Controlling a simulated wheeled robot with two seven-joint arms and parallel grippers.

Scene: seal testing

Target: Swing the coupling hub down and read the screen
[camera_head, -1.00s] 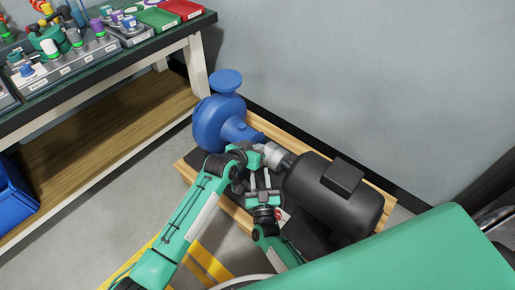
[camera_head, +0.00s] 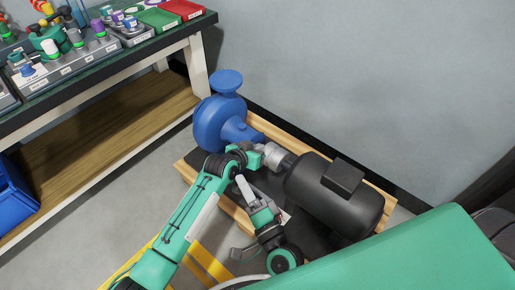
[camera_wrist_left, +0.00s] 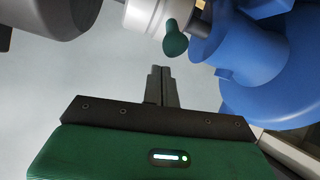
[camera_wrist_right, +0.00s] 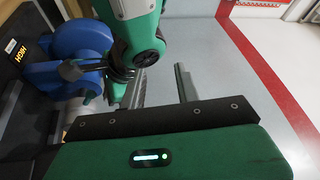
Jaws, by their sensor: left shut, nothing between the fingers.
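The silver coupling hub (camera_head: 275,157) sits between the blue pump (camera_head: 220,122) and the dark motor (camera_head: 335,195). In the left wrist view the pale hub (camera_wrist_left: 147,14) is at the top, with a dark green rounded knob (camera_wrist_left: 175,40) beside it. My left gripper (camera_head: 260,150) is close to the hub, partly hidden by its own arm. Its fingers (camera_wrist_left: 160,85) are together and empty, apart from the knob in the picture. My right gripper (camera_head: 238,253) is open and empty in front of the pump base. Its fingers (camera_wrist_right: 162,86) stand apart.
The pump and motor stand on a wooden pallet (camera_head: 190,168) by the grey wall. A workbench (camera_head: 120,62) with trays and coloured parts is at the upper left. A blue bin (camera_head: 15,190) stands below it. My left arm lies close to my right gripper in the right wrist view.

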